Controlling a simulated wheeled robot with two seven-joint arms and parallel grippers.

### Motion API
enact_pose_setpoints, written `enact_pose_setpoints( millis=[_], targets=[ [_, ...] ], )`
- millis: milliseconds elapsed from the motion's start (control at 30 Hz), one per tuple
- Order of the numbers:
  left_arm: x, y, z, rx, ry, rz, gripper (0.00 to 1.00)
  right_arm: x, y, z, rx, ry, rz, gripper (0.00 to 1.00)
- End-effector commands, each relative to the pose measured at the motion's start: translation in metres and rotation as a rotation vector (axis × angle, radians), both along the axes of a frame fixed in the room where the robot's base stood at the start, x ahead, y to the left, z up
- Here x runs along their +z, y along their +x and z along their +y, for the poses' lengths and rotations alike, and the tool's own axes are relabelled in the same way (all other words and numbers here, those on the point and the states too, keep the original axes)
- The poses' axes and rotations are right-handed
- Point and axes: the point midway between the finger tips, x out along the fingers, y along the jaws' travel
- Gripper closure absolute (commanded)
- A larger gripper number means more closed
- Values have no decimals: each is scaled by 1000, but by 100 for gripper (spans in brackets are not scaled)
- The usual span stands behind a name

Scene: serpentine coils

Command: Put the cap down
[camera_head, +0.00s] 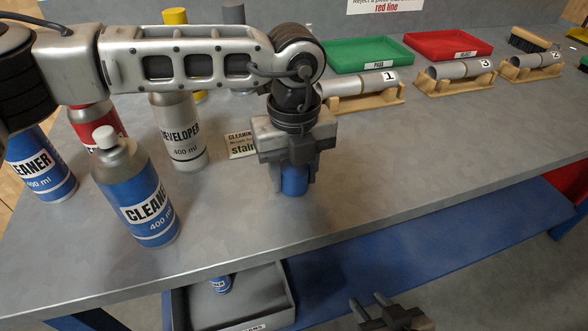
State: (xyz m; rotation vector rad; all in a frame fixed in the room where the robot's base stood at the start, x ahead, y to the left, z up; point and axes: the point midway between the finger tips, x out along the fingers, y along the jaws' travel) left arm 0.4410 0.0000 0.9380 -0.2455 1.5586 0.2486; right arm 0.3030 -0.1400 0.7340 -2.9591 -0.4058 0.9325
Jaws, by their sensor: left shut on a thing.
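My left gripper (294,185) is shut on a blue cap (294,181), gripped upright between its fingers, over the middle of the grey bench. I cannot tell whether the cap touches the bench top. A blue and silver cleaner can (145,200) stands uncapped to the left, its white nozzle showing. My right gripper (371,303) is at the bottom edge, below and in front of the bench, with its two fingers apart and nothing between them.
The developer can (182,135), a red can (95,120) and another cleaner can (45,175) stand at left. Numbered tubes on wooden cradles (365,102), a green tray (365,55) and a red tray (447,46) are behind right. The bench front (400,165) is clear. A grey bin (262,290) is below.

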Motion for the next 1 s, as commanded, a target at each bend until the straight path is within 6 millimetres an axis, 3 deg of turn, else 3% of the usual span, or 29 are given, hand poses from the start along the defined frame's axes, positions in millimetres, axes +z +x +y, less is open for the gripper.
enact_pose_setpoints(
  millis=[400,433,500,800,1000],
  targets=[
    [-9,0,0,-1,-2,-2,79,-8,-1,0,0,3,5,64],
    [-7,0,0,0,-1,-3,50,-5,0,0,1,3,4,64],
    [-7,0,0,0,-2,-2,36,-3,0,1,1,5,-1,64],
    [-4,0,0,0,-2,-2,36,4,2,1,0,7,-10,64],
    [18,1,-1,0,-3,-6,36,0,1,0,0,2,-5,64]
  ],
)
